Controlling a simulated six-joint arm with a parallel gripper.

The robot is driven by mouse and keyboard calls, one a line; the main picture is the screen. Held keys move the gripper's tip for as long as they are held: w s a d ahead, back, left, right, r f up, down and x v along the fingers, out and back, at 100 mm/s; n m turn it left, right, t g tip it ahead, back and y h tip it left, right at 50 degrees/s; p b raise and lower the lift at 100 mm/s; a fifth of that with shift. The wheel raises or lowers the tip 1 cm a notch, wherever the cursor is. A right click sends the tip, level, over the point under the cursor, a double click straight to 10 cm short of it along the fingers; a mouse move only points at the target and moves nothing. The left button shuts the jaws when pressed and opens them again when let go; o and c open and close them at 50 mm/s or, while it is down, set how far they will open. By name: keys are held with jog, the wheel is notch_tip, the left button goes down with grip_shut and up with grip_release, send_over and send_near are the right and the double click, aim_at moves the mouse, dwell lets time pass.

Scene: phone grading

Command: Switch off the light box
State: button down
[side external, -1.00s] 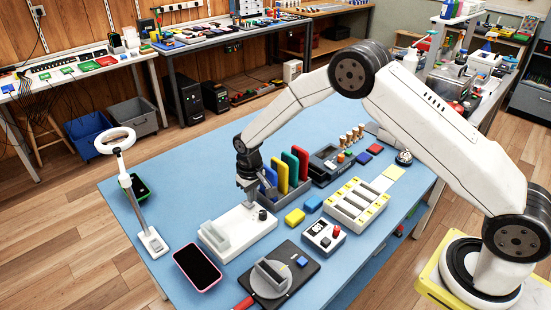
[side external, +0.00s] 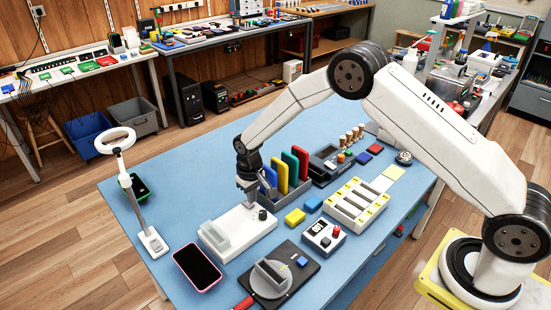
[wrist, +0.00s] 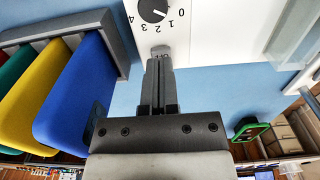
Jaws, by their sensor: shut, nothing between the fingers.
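The light box (side external: 232,232) is a white, low unit on the blue table with an upright translucent grey block at its left end. Its dark round knob (side external: 262,215) is at its right end. In the wrist view the white panel (wrist: 215,35) carries the black knob (wrist: 152,10) with a white pointer and a scale from 0 to 4. The pointer is on the low-number side; its exact setting is unclear. My gripper (wrist: 161,52) is shut and empty, its tips over the panel edge beside the scale. They cover part of a marking there; contact is unclear.
A rack with blue, yellow, green and red slabs (side external: 282,177) stands close behind my gripper. A pink-edged phone (side external: 197,268), a black pad with a round plate (side external: 268,280), a button box (side external: 324,234) and a ring lamp (side external: 115,140) stand around the light box.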

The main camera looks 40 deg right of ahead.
jog(key=shift+f, duration=1.15)
dwell(1.0)
jog(key=shift+r, duration=0.15)
notch_tip(320, 180, up, 7)
dwell(1.1)
jog(key=s+d+r+t, duration=0.1)
jog(key=s+d+r, duration=0.1)
jog(key=s, duration=0.6)
jog(key=s+d+r, duration=0.2)
jog(key=s+r, duration=0.2)
jog(key=s, duration=0.4)
jog(key=s+d+r+t, duration=0.1)
jog(key=s+d+r, duration=0.1)
jog(key=s, duration=0.6)
jog(key=shift+s+d+r+t, duration=0.3)
jog(key=shift+d+r, duration=0.1)
jog(key=shift+r, duration=0.35)
